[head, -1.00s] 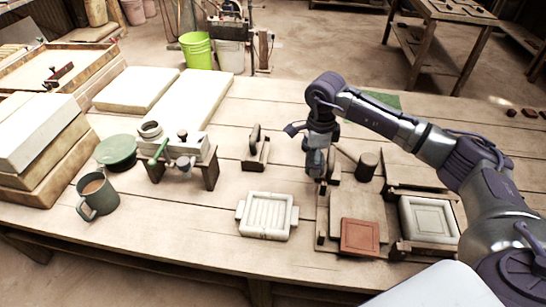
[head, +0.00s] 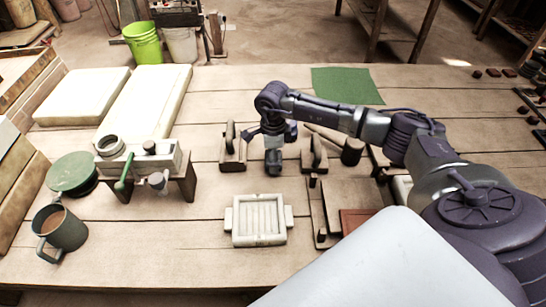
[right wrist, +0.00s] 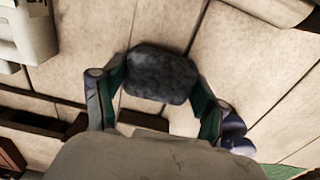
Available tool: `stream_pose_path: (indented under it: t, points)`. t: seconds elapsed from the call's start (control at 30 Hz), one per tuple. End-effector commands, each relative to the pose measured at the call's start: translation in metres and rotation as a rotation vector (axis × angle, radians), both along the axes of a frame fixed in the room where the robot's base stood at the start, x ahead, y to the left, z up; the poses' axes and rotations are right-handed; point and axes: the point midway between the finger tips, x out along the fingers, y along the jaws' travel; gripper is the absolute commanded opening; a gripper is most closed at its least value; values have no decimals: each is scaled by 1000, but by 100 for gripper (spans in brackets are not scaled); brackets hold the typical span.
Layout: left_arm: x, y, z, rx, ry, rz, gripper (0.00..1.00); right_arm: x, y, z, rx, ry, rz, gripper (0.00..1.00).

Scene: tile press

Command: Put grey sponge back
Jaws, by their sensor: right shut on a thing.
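The grey sponge (right wrist: 162,73) is a dark, rounded block in the right wrist view, pinched between the two fingertips of my right gripper (right wrist: 155,82). In the head view my right gripper (head: 273,143) points down above the table, and the sponge (head: 273,166) shows at its lower end. It hangs between two small wooden holders, one on the left (head: 232,152) and one on the right (head: 314,156). I cannot tell how high it is above the table. My left gripper is out of view.
A white mould (head: 258,240) lies in front of the gripper. A mallet (head: 352,152) and a reddish tile (head: 358,218) are to the right. A wooden stand (head: 186,186), a green disc (head: 72,174) and a mug (head: 62,230) are at left. A green mat (head: 345,85) lies at the back.

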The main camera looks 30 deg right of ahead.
Motion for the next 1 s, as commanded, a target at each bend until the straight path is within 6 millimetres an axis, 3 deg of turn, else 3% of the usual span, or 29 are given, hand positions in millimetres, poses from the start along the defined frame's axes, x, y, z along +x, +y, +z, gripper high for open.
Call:
stream_pose_path:
  t: [0.13, 0.4, 0.43, 0.57, 1.0]
  points:
    - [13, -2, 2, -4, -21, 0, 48, 0, -1, -5, -1, -2, -1, 44]
    - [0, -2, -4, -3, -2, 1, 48, 0, 0, -10, -1, -1, -1, 44]
    - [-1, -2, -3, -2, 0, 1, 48, 0, -1, -8, -1, -2, -1, 77]
    - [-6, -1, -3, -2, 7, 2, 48, 0, 0, -8, -1, -1, -1, 97]
    - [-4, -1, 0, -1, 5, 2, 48, 1, -1, -1, -1, -3, -1, 97]
